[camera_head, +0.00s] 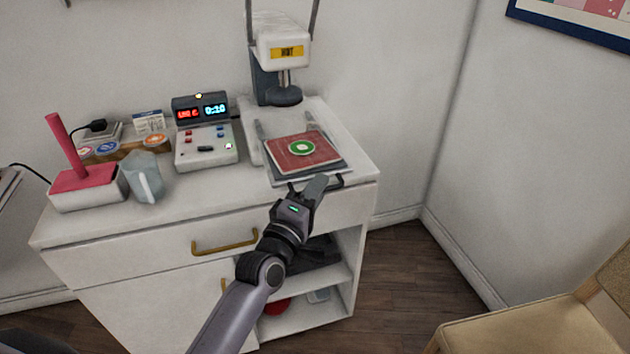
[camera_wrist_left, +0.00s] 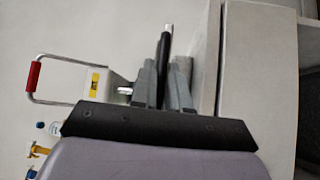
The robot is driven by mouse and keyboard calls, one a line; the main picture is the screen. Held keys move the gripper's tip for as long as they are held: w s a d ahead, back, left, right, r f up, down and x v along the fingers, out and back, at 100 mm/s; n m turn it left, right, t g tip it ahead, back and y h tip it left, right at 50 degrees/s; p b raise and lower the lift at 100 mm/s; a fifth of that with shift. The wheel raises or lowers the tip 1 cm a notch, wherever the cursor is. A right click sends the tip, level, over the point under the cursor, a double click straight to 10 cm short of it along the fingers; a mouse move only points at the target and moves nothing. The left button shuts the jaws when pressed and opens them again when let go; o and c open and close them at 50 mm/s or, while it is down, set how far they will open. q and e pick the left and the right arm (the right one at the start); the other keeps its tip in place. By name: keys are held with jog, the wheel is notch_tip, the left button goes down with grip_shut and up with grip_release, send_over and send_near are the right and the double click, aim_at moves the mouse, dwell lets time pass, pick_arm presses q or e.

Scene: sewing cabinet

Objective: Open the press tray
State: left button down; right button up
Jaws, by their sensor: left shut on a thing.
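The press tray (camera_head: 278,179) is a flat grey plate in front of the press head, with a red square and a round green-and-white patch (camera_head: 302,147) on it. Its dark handle (camera_head: 337,183) sticks out at the front edge. My left gripper (camera_head: 317,186) reaches up from below and is shut on the handle. In the left wrist view, the fingers (camera_wrist_left: 166,85) close on a dark bar (camera_wrist_left: 164,50), which looks like this handle. The fingers partly hide the handle in the head view. My right gripper is not in view.
The white press (camera_head: 282,45) stands at the cabinet's back right. A control box (camera_head: 205,150) with lit displays, a grey cup (camera_head: 146,180) and a pink-handled thing (camera_head: 85,178) stand to the left. The cabinet (camera_head: 130,260) has brass handles and open shelves. A chair (camera_head: 530,330) is at lower right.

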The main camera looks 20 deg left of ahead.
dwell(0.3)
pick_arm(q)
jog(key=c, duration=1.2)
grip_release()
jog(key=v, duration=0.7)
jog(key=shift+s, duration=0.1)
jog(key=shift+f, duration=0.1)
jog(key=s+a+f+m+g+p, duration=0.1)
jog(key=s+f+m+g+p, duration=0.1)
jog(key=s+f+m+g, duration=0.1)
jog(key=s+a+f+m+g+y+p, duration=0.1)
jog(key=s+a+f+m+g+p, duration=0.1)
jog(key=s+f+m, duration=0.4)
jog(key=s+a+f+m+g+p, duration=0.1)
jog(key=s+f+m+g+p, duration=0.2)
jog(key=s, duration=0.8)
notch_tip(320, 180, down, 2)
jog(key=shift+a+f+m+g+y+p, duration=0.1)
jog(key=shift+m+g+y+p, duration=0.1)
jog(key=shift+m, duration=0.95)
jog(key=shift+a+m+g+y+p, duration=0.1)
jog(key=shift+m+p, duration=0.1)
jog(key=shift+m, duration=0.95)
